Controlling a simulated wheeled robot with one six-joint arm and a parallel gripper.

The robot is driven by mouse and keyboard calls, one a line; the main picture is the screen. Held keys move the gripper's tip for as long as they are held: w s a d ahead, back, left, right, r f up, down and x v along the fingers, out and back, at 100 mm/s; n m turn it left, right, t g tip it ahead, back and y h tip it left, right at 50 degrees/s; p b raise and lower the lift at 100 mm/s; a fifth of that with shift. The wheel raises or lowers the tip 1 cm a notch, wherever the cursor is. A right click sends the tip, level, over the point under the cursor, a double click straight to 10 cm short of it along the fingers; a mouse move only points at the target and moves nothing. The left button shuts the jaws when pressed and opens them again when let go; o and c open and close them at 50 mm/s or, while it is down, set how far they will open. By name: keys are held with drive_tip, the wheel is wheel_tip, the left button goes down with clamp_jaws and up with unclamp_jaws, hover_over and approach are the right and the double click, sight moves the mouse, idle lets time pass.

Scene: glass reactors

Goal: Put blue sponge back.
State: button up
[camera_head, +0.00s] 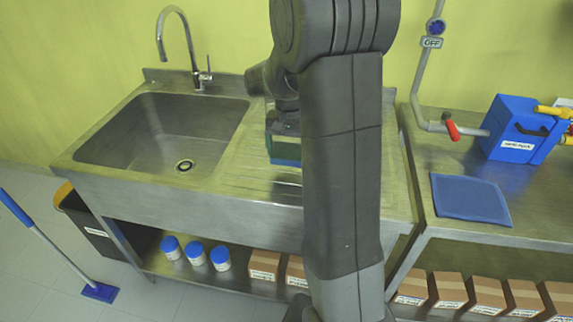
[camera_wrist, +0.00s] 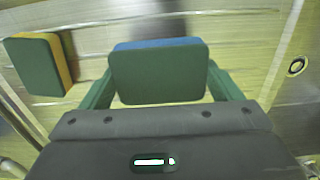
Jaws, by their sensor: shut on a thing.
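The blue sponge (camera_head: 286,152) has a dark green scouring side and a blue side. It is at the ribbed draining board (camera_head: 238,165), just right of the sink basin. My gripper (camera_wrist: 160,82) is shut on the blue sponge (camera_wrist: 158,76), one green finger at each side. In the wrist view the sponge's green side faces the camera and a blue strip shows along its far edge. I cannot tell whether it touches the board. In the head view my arm hides part of the gripper and of the board.
A yellow sponge (camera_wrist: 69,60) with a green side lies left of the held sponge in the wrist view. The sink basin (camera_head: 150,135) with its drain and tap (camera_head: 190,50) is left. On the right bench are a blue cloth (camera_head: 470,199) and a blue box (camera_head: 515,130).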

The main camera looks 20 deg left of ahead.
sight(289, 162)
drive_tip(key=shift+f, duration=2.25)
drive_tip(key=shift+f, duration=0.2)
drive_tip(key=o, duration=0.7)
wheel_tip(289, 162, up, 12)
drive_tip(key=shift+r, duration=0.2)
